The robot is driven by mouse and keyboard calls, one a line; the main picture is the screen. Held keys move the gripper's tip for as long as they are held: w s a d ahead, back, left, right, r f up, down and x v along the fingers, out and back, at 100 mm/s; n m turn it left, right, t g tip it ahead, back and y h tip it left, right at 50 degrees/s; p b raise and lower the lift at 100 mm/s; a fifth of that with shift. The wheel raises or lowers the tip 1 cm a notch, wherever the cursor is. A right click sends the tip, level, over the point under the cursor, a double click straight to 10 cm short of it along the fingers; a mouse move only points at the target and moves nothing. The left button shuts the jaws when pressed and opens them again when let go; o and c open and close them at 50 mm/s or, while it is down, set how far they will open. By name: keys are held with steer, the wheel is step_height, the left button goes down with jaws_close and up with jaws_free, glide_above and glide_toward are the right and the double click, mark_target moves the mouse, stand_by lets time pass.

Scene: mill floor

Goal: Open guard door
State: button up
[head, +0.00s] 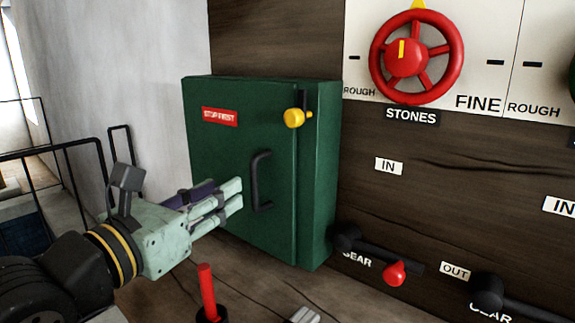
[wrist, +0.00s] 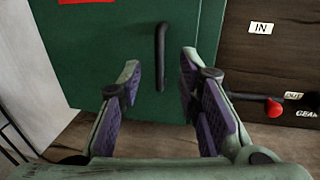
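The green guard door (head: 240,150) is the front of a green box on the dark wood wall, and it looks shut. It carries a red label (head: 220,117) and a black vertical handle (head: 261,181). A yellow knob latch (head: 294,118) sits at its upper right edge. My gripper (head: 240,193) is just left of the handle in the head view. In the wrist view my gripper (wrist: 160,80) is open, with the handle (wrist: 160,56) ahead between its fingers. I cannot tell if they touch it.
A red STONES wheel (head: 405,58) is on the wall right of the box. A gear lever with a red knob (head: 394,273) is low at right. A red upright lever (head: 206,290) stands below my gripper. A black railing (head: 60,170) is at left.

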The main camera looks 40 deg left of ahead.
mark_target(251, 171)
steer(key=w+p, duration=0.1)
steer(key=w, duration=0.2)
steer(key=w+a+p, duration=0.1)
steer(key=w, duration=0.3)
steer(key=w+p, duration=0.1)
steer(key=w, duration=0.2)
steer(key=shift+w+a, duration=0.15)
steer(key=shift+c, duration=0.5)
steer(key=c, duration=0.5)
jaws_close()
steer(key=shift+a, duration=0.1)
